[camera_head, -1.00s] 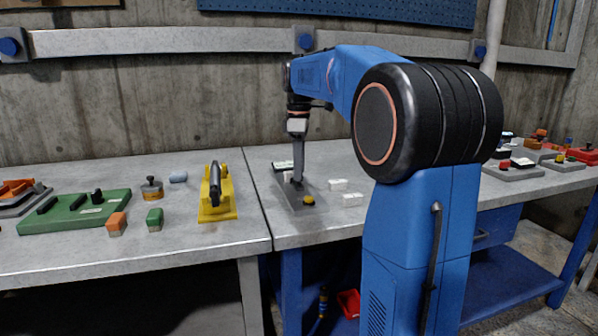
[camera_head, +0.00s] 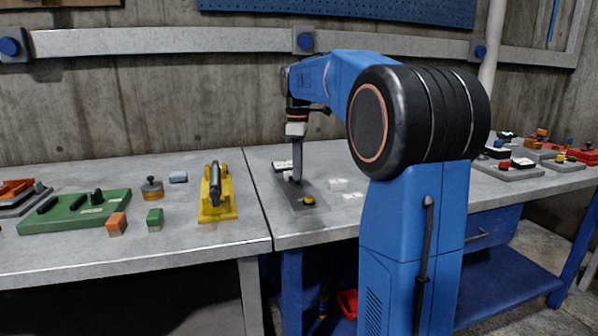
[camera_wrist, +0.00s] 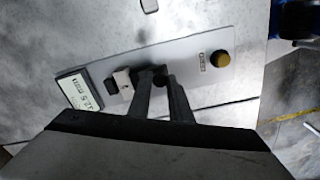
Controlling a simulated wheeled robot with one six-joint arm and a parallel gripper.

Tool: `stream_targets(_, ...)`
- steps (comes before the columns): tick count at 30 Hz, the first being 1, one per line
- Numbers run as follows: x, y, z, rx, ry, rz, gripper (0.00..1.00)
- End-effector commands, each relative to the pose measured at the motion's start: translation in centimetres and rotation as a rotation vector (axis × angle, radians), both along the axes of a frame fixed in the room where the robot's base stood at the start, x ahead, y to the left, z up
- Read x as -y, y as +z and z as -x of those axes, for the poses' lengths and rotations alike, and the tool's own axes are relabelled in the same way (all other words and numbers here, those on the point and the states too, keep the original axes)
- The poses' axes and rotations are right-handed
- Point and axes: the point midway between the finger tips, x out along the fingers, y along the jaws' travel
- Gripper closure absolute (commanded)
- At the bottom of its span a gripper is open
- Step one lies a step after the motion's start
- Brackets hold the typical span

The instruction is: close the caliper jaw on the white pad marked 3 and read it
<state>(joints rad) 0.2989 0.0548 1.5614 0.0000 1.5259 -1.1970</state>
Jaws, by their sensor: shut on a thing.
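The caliper (camera_head: 312,198) is a grey plate on the right-hand bench, also seen in the wrist view (camera_wrist: 188,58). Its display (camera_wrist: 78,90) shows small tilted digits that look like 12.5, though I cannot be sure. A black block (camera_wrist: 112,89), a white pad (camera_wrist: 123,80) and a dark jaw piece (camera_wrist: 160,76) stand in a row on the plate. My gripper (camera_wrist: 160,80) is shut on the dark jaw piece, its fingers pointing down at the plate; it also shows in the head view (camera_head: 297,178). The pad's number is not legible.
A yellow button (camera_wrist: 222,59) sits at the plate's other end. A yellow stand (camera_head: 217,205) and a green board (camera_head: 75,211) are on the left bench. A concrete wall rises behind.

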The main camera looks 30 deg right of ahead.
Motion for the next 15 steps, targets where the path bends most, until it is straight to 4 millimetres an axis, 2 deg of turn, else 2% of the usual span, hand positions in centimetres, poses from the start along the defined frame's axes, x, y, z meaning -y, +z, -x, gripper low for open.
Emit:
stream_targets(4,0.40,0.06,-1.38,0.002,0.000,0.000,1.00)
stream_targets(12,0.46,0.14,-1.63,0.007,0.000,0.002,1.00)
stream_targets(13,0.47,0.14,-1.63,0.008,0.000,0.003,0.77)
stream_targets(15,0.47,0.12,-1.61,0.007,0.000,0.001,0.63)
